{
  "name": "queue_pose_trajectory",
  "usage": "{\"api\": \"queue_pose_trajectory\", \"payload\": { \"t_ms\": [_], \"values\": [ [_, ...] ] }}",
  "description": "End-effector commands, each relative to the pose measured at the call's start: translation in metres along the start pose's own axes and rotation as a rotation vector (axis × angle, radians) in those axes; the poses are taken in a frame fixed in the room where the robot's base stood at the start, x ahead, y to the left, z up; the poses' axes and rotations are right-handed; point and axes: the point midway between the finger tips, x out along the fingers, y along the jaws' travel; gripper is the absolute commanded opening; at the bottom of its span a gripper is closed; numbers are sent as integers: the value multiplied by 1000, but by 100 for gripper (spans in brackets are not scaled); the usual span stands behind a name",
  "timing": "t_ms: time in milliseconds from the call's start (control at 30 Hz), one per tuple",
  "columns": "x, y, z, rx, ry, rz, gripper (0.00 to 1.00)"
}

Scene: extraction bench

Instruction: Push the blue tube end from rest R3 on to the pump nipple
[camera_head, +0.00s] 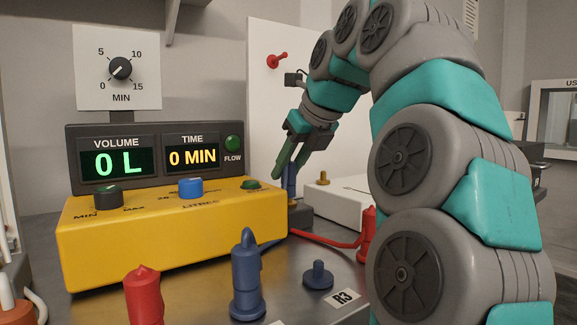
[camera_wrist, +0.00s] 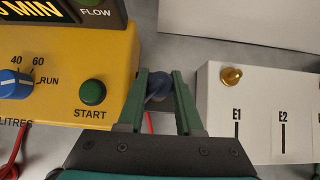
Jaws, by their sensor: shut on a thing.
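My gripper (camera_head: 284,168) is beside the right end of the yellow pump box (camera_head: 170,245), its fingers pointing down. It is shut on the blue tube end (camera_head: 291,183), which is upright over a dark block (camera_head: 301,214) at the pump's side. In the wrist view the blue tube end (camera_wrist: 158,88) shows between the green fingers (camera_wrist: 161,82), right of the START button. The pump nipple is not clearly visible; I cannot tell whether the tube end sits on it. The rest by the R3 label (camera_head: 343,297) is a bare dark blue peg (camera_head: 318,275).
Another blue connector (camera_head: 247,280) stands upright at the front, with a red one (camera_head: 144,296) left of it. A second red connector (camera_head: 367,235) with a red tube is partly behind my arm. A white box (camera_wrist: 262,110) with a brass nipple (camera_wrist: 231,77) stands right of the gripper.

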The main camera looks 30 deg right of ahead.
Motion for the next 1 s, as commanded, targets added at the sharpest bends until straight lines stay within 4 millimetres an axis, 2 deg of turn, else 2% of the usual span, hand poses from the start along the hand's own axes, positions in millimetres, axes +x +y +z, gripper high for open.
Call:
{"api": "queue_pose_trajectory", "payload": {
  "t_ms": [400,433,500,733,1000],
  "values": [
    [7,0,-6,0,-2,-1,0],
    [7,0,-6,0,-2,-1,35],
    [7,0,-6,0,-1,-1,43],
    [7,0,-6,0,-1,0,69],
    [6,0,-6,0,0,0,69]
  ]
}}
